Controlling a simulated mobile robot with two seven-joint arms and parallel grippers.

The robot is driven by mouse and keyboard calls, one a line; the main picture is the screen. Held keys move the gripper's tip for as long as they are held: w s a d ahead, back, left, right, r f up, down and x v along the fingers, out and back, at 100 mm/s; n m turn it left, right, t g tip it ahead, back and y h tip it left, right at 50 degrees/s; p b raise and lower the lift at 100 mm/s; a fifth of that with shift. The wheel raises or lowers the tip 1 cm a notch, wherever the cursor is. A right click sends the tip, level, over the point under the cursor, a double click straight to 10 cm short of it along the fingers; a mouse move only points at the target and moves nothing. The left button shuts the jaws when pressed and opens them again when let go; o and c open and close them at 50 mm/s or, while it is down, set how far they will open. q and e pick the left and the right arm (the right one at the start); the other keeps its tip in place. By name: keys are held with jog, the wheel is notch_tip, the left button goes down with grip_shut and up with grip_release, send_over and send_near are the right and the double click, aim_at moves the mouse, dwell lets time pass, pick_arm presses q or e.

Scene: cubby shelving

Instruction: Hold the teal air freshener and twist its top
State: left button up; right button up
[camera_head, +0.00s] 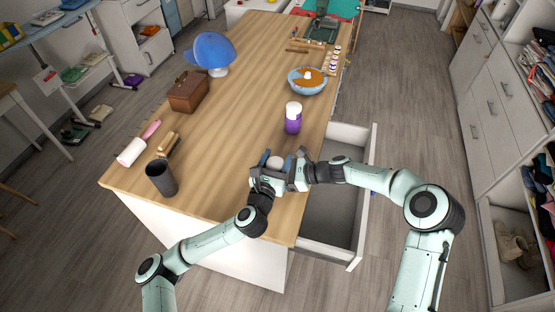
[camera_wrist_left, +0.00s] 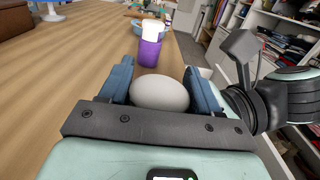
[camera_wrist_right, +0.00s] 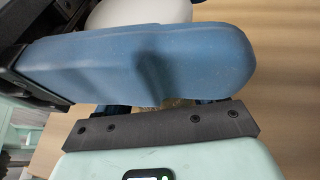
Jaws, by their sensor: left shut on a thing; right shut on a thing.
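The air freshener (camera_head: 276,161) shows as a pale, rounded, egg-like shape at the table's near right part; no teal shows on it. In the left wrist view the pale shape (camera_wrist_left: 160,93) sits between the blue fingers of my left gripper (camera_head: 273,166), which is shut on it. My right gripper (camera_head: 290,167) comes in from the right and is also shut on it, though its grip is largely hidden. In the right wrist view a blue finger fills the middle, and part of the white shape (camera_wrist_right: 140,12) shows behind it.
A purple bottle with a white top (camera_head: 293,118) stands just beyond the grippers. An open drawer (camera_head: 365,190) juts out at right, under my right arm.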

pick_arm(q)
jog(key=shift+a+n+y, duration=0.1)
jog(key=shift+n+y, duration=0.2)
jog(key=o, duration=1)
jog(key=v, duration=1.2)
jog(key=shift+f, duration=0.15)
